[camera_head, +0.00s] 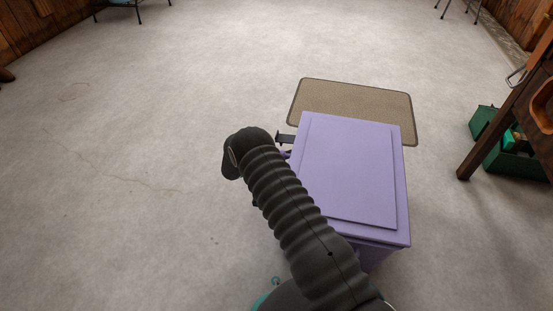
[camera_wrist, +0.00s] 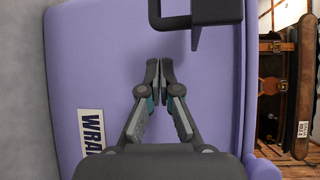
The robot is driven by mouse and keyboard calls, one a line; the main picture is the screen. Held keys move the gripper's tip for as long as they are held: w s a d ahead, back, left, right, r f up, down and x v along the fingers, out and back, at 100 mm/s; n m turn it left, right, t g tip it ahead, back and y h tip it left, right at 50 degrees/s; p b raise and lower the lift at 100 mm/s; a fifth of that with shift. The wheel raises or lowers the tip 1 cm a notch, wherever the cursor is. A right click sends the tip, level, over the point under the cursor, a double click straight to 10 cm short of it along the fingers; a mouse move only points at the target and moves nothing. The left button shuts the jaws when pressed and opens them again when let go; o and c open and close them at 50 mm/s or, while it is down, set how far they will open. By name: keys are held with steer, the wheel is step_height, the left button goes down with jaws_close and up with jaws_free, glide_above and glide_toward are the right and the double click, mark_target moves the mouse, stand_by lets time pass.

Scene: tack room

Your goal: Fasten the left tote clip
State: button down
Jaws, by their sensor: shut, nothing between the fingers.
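The purple tote (camera_head: 350,165) stands on the floor with its lid lying on top. A dark clip (camera_head: 285,138) sticks out from the tote's left side near the far corner. In the wrist view the dark, bracket-shaped clip (camera_wrist: 215,12) crosses the top of the picture, partly cut off by the frame. My gripper (camera_wrist: 160,68) is shut and empty, facing the tote's purple side wall (camera_wrist: 100,50), with its tips just below the clip in the picture. Contact cannot be told. In the head view my arm hides the gripper and part of the tote's left side.
A brown mat (camera_head: 340,95) lies beyond the tote. A wooden table (camera_head: 520,120) and a green box (camera_head: 500,150) with things in it stand at right. A white label (camera_wrist: 90,130) is on the tote wall. The floor at left is clear.

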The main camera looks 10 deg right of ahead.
steer(key=shift+w+a+r, duration=0.2)
steer(key=shift+w+a, duration=1.1)
steer(key=shift+w, duration=0.15)
steer(key=shift+a, duration=0.15)
